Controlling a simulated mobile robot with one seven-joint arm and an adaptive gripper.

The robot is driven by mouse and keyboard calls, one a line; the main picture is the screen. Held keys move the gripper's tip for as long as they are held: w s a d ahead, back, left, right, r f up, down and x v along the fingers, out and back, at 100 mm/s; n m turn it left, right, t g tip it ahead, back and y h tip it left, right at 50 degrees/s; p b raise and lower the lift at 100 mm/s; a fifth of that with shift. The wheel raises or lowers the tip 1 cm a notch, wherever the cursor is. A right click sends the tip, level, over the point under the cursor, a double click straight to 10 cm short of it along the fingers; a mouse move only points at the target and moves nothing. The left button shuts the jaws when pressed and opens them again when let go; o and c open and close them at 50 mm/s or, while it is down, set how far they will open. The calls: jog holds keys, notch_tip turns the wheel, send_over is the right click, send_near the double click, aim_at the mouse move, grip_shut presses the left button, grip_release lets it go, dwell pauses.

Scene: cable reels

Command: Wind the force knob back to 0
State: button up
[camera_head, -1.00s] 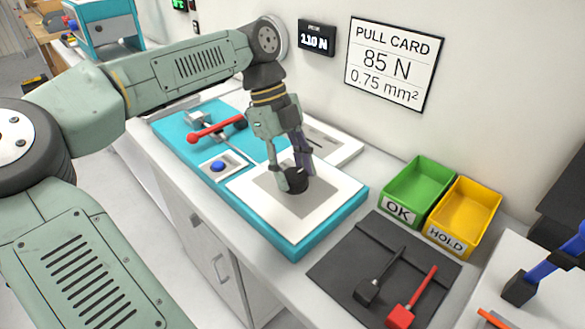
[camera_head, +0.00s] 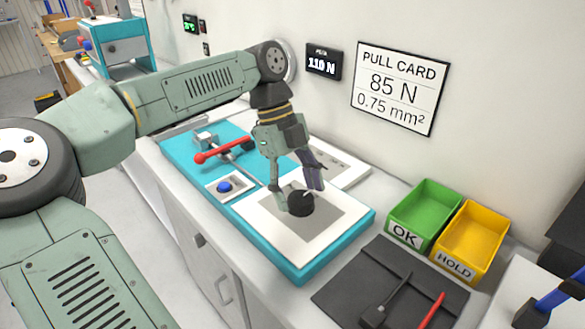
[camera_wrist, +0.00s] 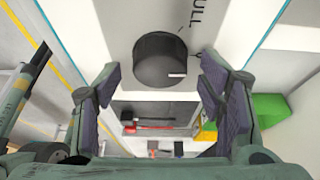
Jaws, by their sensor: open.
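The black round force knob (camera_head: 301,204) stands on the grey patch of the white plate on the teal base. A short white mark shows on its top, and the knob shows from above in the wrist view (camera_wrist: 158,62). My gripper (camera_head: 297,187) is open right at the knob, one finger on its left and one at its upper right. In the wrist view both fingers (camera_wrist: 162,82) are spread wide with nothing between the pads, and the knob lies beyond them. The dark wall display (camera_head: 321,64) reads 110 N.
A red-handled lever (camera_head: 222,151) and a blue button (camera_head: 224,187) are on the teal base. The pull card (camera_head: 399,86) reads 85 N, 0.75 mm². Green OK (camera_head: 408,237) and yellow HOLD (camera_head: 457,262) bins stand right, behind a dark mat (camera_head: 350,280).

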jog(key=v, duration=1.1)
jog(key=shift+w+r, duration=0.1)
